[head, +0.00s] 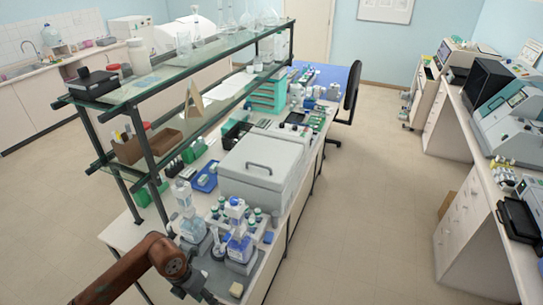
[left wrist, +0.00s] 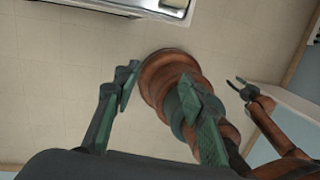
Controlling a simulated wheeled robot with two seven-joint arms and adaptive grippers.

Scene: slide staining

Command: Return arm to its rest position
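My left arm reaches in from the bottom left of the head view, its brown links bent at an elbow. Its dark wrist and gripper (head: 200,292) hang by the near end of the lab bench (head: 120,236), and the fingertips are partly cut off by the lower edge. In the left wrist view, the two green-grey fingers of my left gripper (left wrist: 160,76) stand wide apart, with nothing held between them. My right gripper (left wrist: 238,84) shows small at the right of that view, its thin prongs apart and empty. My right arm is outside the head view.
Bottles and small vials on grey stands (head: 240,268) crowd the bench's near end, close to my left gripper. A large grey lidded machine (head: 262,170) stands behind them. A glass-shelved rack (head: 150,90) rises at left. The floor (head: 370,210) to the right is clear.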

